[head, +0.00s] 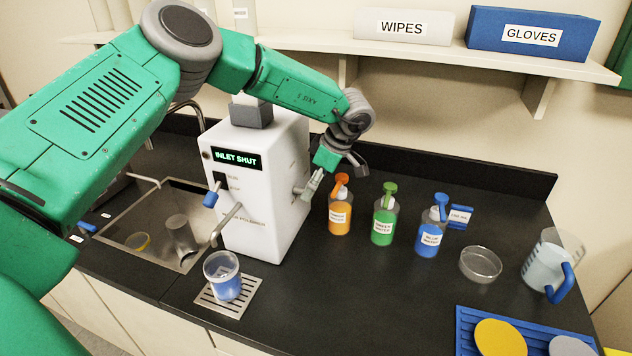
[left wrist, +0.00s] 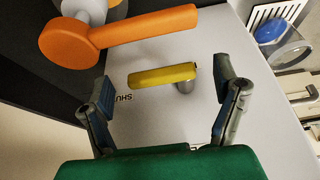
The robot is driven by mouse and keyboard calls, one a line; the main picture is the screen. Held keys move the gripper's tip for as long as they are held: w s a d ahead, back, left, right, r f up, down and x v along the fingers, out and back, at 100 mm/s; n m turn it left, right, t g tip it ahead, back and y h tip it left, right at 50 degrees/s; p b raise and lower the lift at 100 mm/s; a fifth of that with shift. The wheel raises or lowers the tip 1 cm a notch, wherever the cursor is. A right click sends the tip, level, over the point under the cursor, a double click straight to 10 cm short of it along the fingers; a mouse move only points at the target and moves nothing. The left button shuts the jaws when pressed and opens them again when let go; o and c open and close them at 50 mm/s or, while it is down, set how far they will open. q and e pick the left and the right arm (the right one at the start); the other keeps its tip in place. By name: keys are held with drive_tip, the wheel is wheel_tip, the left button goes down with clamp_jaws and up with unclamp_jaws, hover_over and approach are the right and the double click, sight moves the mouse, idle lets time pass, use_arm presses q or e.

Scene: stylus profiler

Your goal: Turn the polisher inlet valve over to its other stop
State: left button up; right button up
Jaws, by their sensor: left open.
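The white polisher (head: 262,190) stands on the black bench, and its display (head: 237,159) reads INLET SHUT. In the left wrist view a yellow lever (left wrist: 160,76) on a metal stub stands out from the polisher's pale side face, with printed lettering partly reading SHU beside it. I take this as the inlet valve. My left gripper (head: 334,173) is at the polisher's right side. In the left wrist view its open fingers (left wrist: 162,75) stand on either side of the lever, with visible gaps. In the head view I cannot make out the yellow lever. My right gripper is not in view.
Orange (head: 340,214), green (head: 384,222) and blue (head: 430,238) bottles stand right of the polisher. The orange nozzle (left wrist: 130,32) is close to my left gripper. A beaker (head: 223,280) sits on the drip grate in front. A shelf (head: 440,55) runs above.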

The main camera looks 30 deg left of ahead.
use_arm(q)
drive_tip(key=shift+a+f, duration=0.1)
drive_tip(key=shift+a, duration=0.4)
drive_tip(key=c, duration=1.2)
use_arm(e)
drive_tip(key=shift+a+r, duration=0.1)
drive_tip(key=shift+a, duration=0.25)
